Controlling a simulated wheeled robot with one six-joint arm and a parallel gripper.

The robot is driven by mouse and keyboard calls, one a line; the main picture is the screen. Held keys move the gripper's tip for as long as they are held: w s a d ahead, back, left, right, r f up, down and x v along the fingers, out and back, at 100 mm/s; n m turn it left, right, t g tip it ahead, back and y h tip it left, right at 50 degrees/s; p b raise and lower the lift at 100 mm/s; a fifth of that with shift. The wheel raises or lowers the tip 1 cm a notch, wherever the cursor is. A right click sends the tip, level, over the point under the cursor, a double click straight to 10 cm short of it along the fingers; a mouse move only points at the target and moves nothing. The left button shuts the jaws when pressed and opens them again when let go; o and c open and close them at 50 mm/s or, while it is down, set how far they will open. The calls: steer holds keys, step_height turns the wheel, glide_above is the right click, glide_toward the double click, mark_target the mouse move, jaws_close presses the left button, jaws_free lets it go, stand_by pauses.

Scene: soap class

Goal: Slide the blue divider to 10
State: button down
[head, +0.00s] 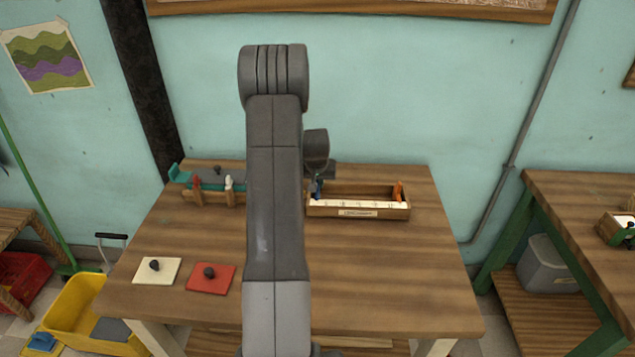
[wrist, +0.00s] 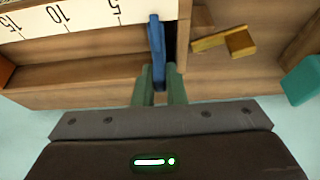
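The blue divider (head: 317,192) stands at the left end of the wooden box (head: 358,212) with a white number scale in the head view. In the wrist view the blue divider (wrist: 156,42) is just beyond the 5 mark, on the side away from 10. The scale (wrist: 65,17) reads 15, 10, 5 there, upside down. My gripper's green fingers (wrist: 160,80) lie close on both sides of the divider's near end and appear shut on it. In the head view my gripper (head: 319,178) is partly hidden behind my arm.
An orange divider (head: 398,190) stands at the box's right end. Left of my arm is another wooden rack (head: 207,198) with coloured pieces. White (head: 160,274) and red (head: 212,282) knobbed plates lie front left. The table's front right is clear.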

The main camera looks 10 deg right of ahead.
steer(key=d, duration=0.2)
steer(key=s+d+b, duration=0.1)
steer(key=d, duration=0.2)
steer(key=s+d+b, duration=0.1)
steer(key=d, duration=0.1)
steer(key=shift+s+d, duration=0.1)
steer(key=shift+d, duration=0.25)
steer(key=c, duration=1.5)
jaws_free()
steer(key=b+v, duration=0.2)
steer(key=v, duration=1.2)
steer(key=shift+s+f, duration=0.1)
steer(key=shift+f, duration=0.15)
